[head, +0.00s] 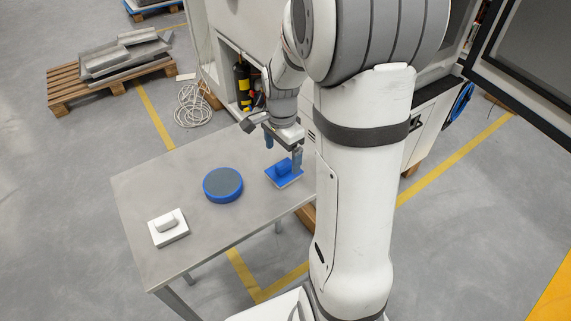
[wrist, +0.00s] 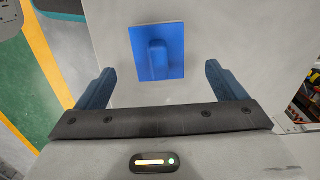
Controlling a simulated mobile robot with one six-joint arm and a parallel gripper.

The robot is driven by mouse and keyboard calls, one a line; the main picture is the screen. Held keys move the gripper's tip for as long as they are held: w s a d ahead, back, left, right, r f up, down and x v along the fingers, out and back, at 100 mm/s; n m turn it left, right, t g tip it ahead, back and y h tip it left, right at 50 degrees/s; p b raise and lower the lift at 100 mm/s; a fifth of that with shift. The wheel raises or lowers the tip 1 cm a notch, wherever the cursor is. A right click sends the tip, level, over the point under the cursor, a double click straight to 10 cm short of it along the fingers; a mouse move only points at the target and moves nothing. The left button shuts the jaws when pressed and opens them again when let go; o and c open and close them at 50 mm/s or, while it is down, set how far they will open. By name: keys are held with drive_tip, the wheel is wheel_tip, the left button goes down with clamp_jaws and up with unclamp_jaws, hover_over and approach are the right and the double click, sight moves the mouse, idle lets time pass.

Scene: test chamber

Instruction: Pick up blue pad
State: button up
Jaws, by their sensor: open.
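The blue pad (head: 284,173) is a square plate with a raised grip block, lying on the right part of the grey table (head: 150,192). It also shows in the wrist view (wrist: 157,52), between and beyond my fingertips, with its grip block pointing toward the palm. My gripper (head: 283,152) hangs just above the pad in the head view. Its two dark blue fingers (wrist: 160,80) are spread apart in the wrist view with nothing between them. My arm hides part of the table's right side.
A round blue-rimmed grey disc (head: 222,185) lies left of the blue pad. A white pad (head: 168,228) with a grip sits at the table's front left. A white machine cabinet (head: 225,60) stands behind the table. The table's left part is otherwise clear.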

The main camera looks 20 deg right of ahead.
sight(284, 162)
drive_tip(key=f, duration=0.6)
drive_tip(key=shift+w+d+f, duration=0.1)
drive_tip(key=shift+d, duration=0.15)
drive_tip(key=shift+c, duration=0.2)
drive_tip(key=c, duration=1)
